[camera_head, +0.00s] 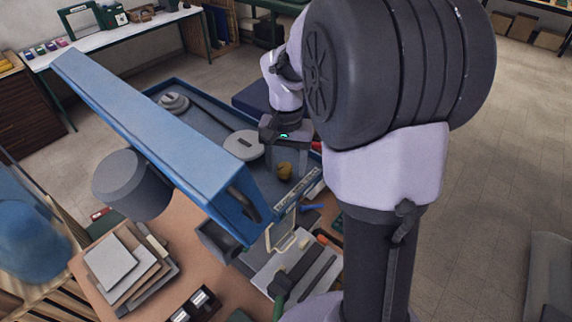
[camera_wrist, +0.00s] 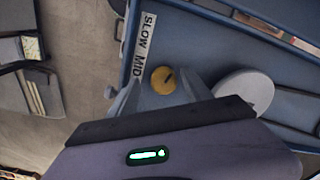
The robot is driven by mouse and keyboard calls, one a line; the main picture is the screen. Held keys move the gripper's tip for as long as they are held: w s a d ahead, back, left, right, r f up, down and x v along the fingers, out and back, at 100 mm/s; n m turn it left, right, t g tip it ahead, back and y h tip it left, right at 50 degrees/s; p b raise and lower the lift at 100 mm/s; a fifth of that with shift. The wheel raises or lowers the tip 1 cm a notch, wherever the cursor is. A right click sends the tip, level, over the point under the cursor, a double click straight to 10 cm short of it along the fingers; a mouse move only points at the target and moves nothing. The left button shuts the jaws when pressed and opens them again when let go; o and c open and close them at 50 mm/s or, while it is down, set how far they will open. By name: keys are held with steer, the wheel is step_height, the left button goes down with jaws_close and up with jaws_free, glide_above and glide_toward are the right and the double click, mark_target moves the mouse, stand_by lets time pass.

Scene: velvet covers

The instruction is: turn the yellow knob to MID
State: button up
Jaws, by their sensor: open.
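The yellow knob (camera_head: 285,171) sits on the blue machine bed near its front edge; in the wrist view the knob (camera_wrist: 163,80) is round with a short dark mark toward its upper right. A white label strip (camera_wrist: 144,42) left of it reads SLOW and MID; its lower end is hidden behind a finger. My gripper (camera_head: 286,174) is open above the knob. In the wrist view my gripper (camera_wrist: 163,86) has one finger on each side of the knob, with a gap visible on both sides. Whether the fingertips reach knob height I cannot tell.
A grey disc (camera_head: 243,145) lies on the bed left of my gripper and close to the right finger in the wrist view (camera_wrist: 243,92). A long blue beam (camera_head: 160,130) crosses on the left. A brown bench (camera_head: 185,255) holds tiles and tools.

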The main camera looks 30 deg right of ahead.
steer(key=shift+w+f, duration=0.35)
steer(key=shift+w, duration=0.2)
steer(key=shift+s+r, duration=0.1)
steer(key=shift+s, duration=0.2)
steer(key=c, duration=0.6)
jaws_close()
steer(key=shift+n, duration=0.3)
steer(key=n+p, duration=0.1)
steer(key=n, duration=0.1)
steer(key=shift+n, duration=0.4)
steer(key=shift+n+p, duration=0.4)
steer(key=shift+n, duration=1.2)
steer(key=shift+w, duration=0.1)
